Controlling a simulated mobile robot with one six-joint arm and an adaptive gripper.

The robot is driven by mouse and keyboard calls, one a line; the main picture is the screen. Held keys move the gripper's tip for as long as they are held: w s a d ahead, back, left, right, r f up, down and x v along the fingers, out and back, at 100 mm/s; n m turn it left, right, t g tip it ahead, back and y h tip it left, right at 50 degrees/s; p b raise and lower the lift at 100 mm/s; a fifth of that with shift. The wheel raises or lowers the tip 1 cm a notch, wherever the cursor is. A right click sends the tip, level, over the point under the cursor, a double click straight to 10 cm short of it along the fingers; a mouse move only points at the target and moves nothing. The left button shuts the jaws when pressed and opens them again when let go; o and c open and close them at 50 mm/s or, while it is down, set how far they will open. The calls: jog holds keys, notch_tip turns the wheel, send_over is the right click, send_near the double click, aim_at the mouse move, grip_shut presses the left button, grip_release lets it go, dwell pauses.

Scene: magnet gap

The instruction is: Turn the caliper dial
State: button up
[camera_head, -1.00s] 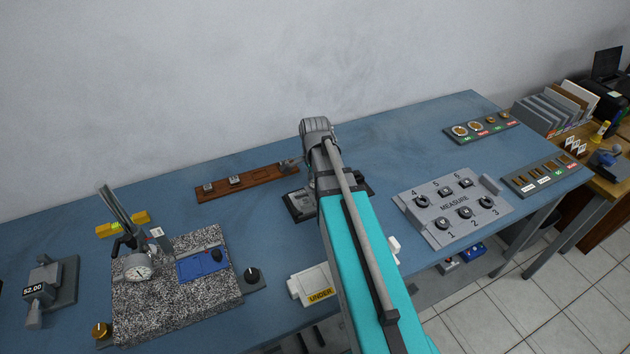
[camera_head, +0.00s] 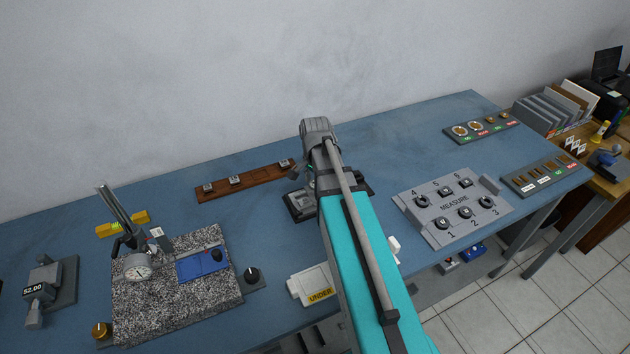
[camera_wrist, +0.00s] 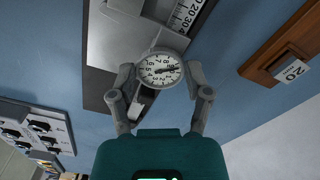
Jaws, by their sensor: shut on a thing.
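The caliper's round dial (camera_wrist: 160,71) has a white face with black numbers and a dark needle. It shows in the wrist view on the grey caliper, with a graduated scale (camera_wrist: 186,17) beyond it. My gripper (camera_wrist: 163,88) has one finger on each side of the dial and is shut on it. In the head view the grey caliper stand (camera_head: 301,204) shows partly on the blue bench; my arm hides the dial there.
A wooden rack (camera_head: 218,193) with grey blocks lies left of the caliper. A granite plate (camera_head: 150,310) with a dial gauge (camera_head: 138,267) stands at the left. A MEASURE panel (camera_head: 453,205) lies to the right. An UNDER tray (camera_head: 312,282) is nearer.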

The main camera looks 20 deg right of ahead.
jog(key=shift+n, duration=1.6)
jog(key=o, duration=1.2)
jog(key=shift+c, duration=0.2)
jog(key=shift+m, duration=0.4)
